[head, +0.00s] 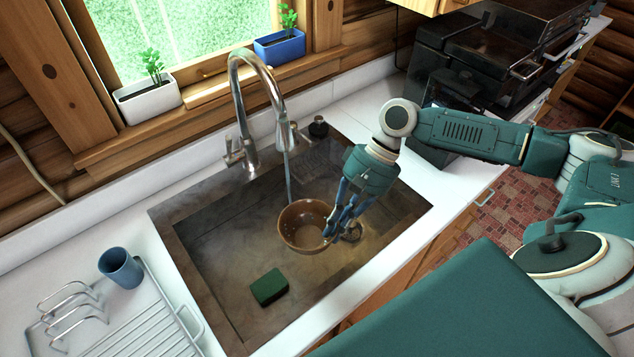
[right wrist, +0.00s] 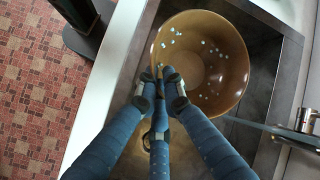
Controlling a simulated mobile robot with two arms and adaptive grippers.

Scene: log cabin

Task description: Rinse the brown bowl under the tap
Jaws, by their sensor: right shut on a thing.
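The brown bowl (head: 300,226) is held over the sink basin, beneath the tap (head: 258,95). A stream of water (head: 288,176) runs from the spout down to the bowl's far rim. My right gripper (head: 334,232) is shut on the bowl's right side. In the right wrist view, its fingers (right wrist: 160,92) meet at the near rim of the bowl (right wrist: 205,55), and pale drops or specks dot the inside. The tap also shows in the right wrist view (right wrist: 304,120). My left gripper is not in view.
The sink (head: 215,240) holds a green sponge (head: 269,287). A blue cup (head: 121,267) and a wire dish rack (head: 140,312) stand on the counter at left. Two planters, white (head: 148,100) and blue (head: 280,50), sit on the sill.

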